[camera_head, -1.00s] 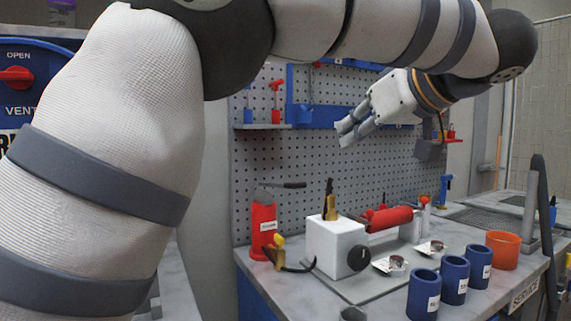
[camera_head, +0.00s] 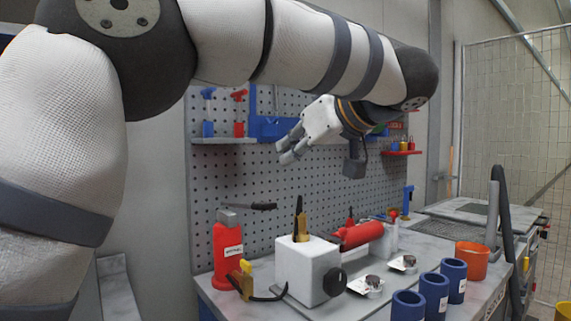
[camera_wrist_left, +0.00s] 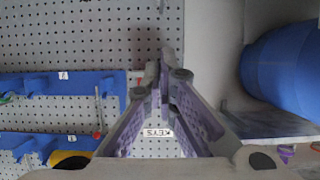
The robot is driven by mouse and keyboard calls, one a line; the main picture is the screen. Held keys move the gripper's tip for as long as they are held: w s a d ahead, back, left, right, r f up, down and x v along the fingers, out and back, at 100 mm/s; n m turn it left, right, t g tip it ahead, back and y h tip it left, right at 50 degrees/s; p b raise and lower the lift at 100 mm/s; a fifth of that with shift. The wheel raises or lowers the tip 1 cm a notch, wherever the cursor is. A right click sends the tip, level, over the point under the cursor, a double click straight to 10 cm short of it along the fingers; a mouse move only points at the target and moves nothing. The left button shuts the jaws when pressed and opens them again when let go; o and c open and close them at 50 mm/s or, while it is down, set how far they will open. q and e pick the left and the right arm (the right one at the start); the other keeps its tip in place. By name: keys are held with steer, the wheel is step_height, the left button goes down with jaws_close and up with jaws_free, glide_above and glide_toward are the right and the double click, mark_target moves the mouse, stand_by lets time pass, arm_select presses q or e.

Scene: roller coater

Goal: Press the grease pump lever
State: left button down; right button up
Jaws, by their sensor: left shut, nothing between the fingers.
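The grease pump (camera_head: 228,252) is a red cylinder with a grey top and a white label, upright at the left end of the bench. Its dark lever (camera_head: 262,206) sticks out to the right, nearly level. My left gripper (camera_head: 284,152) is in front of the pegboard, above and slightly right of the lever in the head view, and does not touch it. Its fingers are together and empty. In the wrist view the fingertips (camera_wrist_left: 164,68) meet in front of the pegboard; the pump is not seen there. My right gripper is out of view.
Beside the pump stand a yellow-handled tool (camera_head: 244,278) and a white block (camera_head: 308,268) with a black knob and a red roller (camera_head: 358,235). Blue cups (camera_head: 434,294) and an orange cup (camera_head: 472,260) stand at the right. A pegboard (camera_head: 340,185) rises behind.

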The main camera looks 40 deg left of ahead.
arm_select(q)
glide_above(270, 203)
steer(key=f, duration=0.3)
steer(key=shift+w+a+f, duration=0.1)
steer(key=shift+w+a, duration=0.1)
steer(key=shift+a, duration=0.2)
step_height(270, 203, down, 2)
steer(key=shift+d+f, duration=0.15)
steer(key=shift+f, duration=0.1)
steer(key=shift+s+d+f, duration=0.1)
steer(key=shift+d+f, duration=0.05)
steer(key=shift+f, duration=0.55)
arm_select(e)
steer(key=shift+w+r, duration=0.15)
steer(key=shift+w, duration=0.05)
